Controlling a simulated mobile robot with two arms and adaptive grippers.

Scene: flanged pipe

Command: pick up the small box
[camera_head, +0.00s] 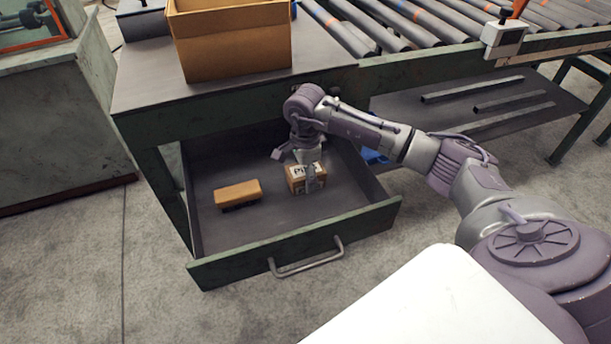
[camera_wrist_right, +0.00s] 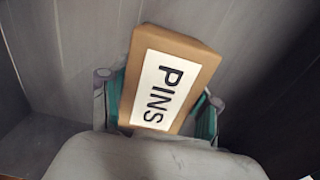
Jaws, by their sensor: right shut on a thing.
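The small box (camera_head: 297,184) is brown cardboard with a white label. It is inside the open drawer (camera_head: 220,272), on the right side of its floor. In the right wrist view the small box (camera_wrist_right: 185,48) shows the label "PINS" and sits between the two fingers. My right gripper (camera_head: 309,178) reaches down into the drawer from above and is shut on the small box. The fingers (camera_wrist_right: 160,105) lie on either side of it. I cannot tell whether the box still touches the drawer floor. My left gripper is not in view.
A brush-like block with an orange-brown top (camera_head: 238,193) lies in the drawer left of the box. A large open cardboard box (camera_head: 235,50) stands on the table above. A roller conveyor (camera_head: 400,22) runs to the right. The drawer front has a metal handle (camera_head: 307,262).

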